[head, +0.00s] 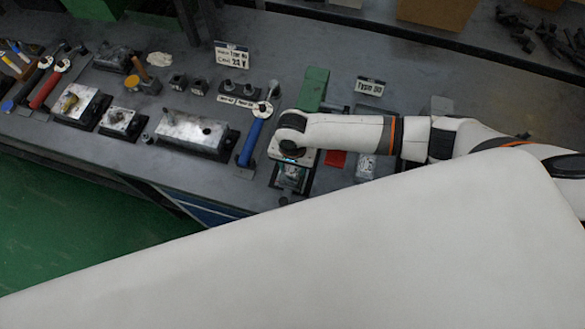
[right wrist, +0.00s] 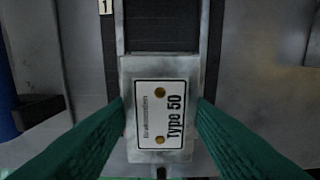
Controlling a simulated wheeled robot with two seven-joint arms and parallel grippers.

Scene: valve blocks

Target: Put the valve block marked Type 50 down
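The valve block marked Type 50 (right wrist: 160,70) is a light metal block with a white label and two brass-coloured spots, seen in the right wrist view. The green fingers of my right gripper (right wrist: 160,108) touch it on both sides, so the gripper is shut on it. In the head view my right gripper (head: 291,172) points down at the table's front part, and the block is mostly hidden under the wrist. A dark strip or rail lies behind the block in the wrist view; I cannot tell whether the block touches it. My left gripper is not in view.
A blue-handled tool (head: 251,142) lies just left of my right gripper. A green block (head: 313,88) stands behind it, and a red piece (head: 336,159) lies to its right. Metal blocks (head: 190,131) line the table's left.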

